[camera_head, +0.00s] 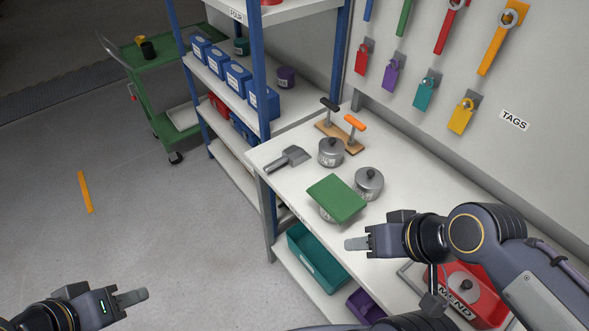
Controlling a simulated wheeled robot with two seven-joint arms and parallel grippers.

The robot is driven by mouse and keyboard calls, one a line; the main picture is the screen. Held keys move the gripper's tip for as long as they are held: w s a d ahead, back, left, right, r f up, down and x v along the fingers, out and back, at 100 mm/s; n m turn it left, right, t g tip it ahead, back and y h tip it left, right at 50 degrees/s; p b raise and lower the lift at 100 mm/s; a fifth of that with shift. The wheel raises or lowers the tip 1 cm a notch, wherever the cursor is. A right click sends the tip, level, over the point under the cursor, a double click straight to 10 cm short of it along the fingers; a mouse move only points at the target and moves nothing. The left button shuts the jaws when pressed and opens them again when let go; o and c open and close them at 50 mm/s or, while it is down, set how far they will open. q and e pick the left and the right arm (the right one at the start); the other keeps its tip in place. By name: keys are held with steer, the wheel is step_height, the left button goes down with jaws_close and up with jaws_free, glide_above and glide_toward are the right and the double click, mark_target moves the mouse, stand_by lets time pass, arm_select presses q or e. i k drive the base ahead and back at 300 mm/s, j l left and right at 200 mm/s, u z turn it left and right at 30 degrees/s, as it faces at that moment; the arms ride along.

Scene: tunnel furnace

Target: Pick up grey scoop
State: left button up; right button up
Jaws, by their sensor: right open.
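The grey scoop (291,157) lies on the white workbench (284,190), near its far left corner, with its handle toward the left. My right gripper (352,244) is above the front part of the bench, its fingers pointing left. It is open and empty, well apart from the scoop, with a green-topped pot between them. My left gripper (140,296) is low at the lower left, over the floor and away from the bench. Its fingers are seen from the side, so their gap does not show.
Two grey lidded pots (331,152) and a pot under a green board (337,198) stand right of the scoop. A wooden stand (340,138) with black and orange handles is behind. A red box (478,291) is at the lower right. A blue-framed shelf (262,70) adjoins the bench.

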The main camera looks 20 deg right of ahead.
mark_target(294, 156)
steer(key=k+z, duration=0.15)
steer(key=z, duration=0.25)
steer(key=k+z, duration=0.15)
steer(key=z, duration=0.2)
steer(key=k+l+z, duration=0.15)
steer(key=z, duration=0.25)
steer(key=i+j+z, duration=0.15)
steer(key=j+z, duration=0.15)
steer(key=i+j+z, duration=0.15)
steer(key=j+z, duration=0.15)
steer(key=j, duration=0.2)
steer(key=i+j+z, duration=0.1)
steer(key=j+z, duration=0.2)
steer(key=j, duration=0.15)
steer(key=j+z, duration=0.25)
steer(key=j, duration=1.3)
steer(key=i+j, duration=0.15)
steer(key=j, duration=1)
